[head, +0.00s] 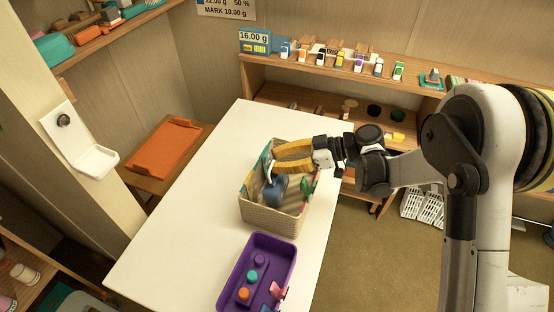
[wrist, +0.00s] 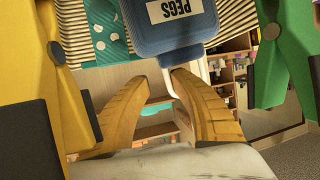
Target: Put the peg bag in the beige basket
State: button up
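The beige basket (head: 270,224) stands on the white table, with a striped lining inside. The blue peg bag (head: 275,192) is inside the basket in the head view. In the wrist view the peg bag (wrist: 172,32), labelled PEGS, is beyond my fingertips, with its narrow tab close to them. My gripper (head: 273,163) has yellow fingers and is above the basket opening, over the bag. The fingers also show in the wrist view (wrist: 158,78), with a gap between their tips and nothing seen clamped there. Whether a fingertip touches the tab cannot be told.
A purple tray (head: 224,292) with small coloured pieces is in front of the basket. An orange tray (head: 165,147) lies to the left. A wooden shelf (head: 310,65) with small items runs along the back. The table's left part is clear.

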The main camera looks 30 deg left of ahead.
jog(key=shift+r+p, duration=0.6)
jog(key=p+v, duration=0.3)
jog(key=v, duration=0.9)
jog(key=s+d+r+m+t+h, duration=0.3)
jog(key=d+r+m+t+h, duration=0.25)
jog(key=d+r+m, duration=0.6)
jog(key=s+d+m+t+h, duration=0.3)
jog(key=s+d+m, duration=0.2)
jog(key=d, duration=0.5)
jog(key=s+d+m+t+h, duration=0.3)
jog(key=s+d, duration=0.5)
jog(key=d, duration=0.3)
jog(key=shift+m+h, duration=0.55)
jog(key=shift+m, duration=0.3)
jog(key=shift+s, duration=0.1)
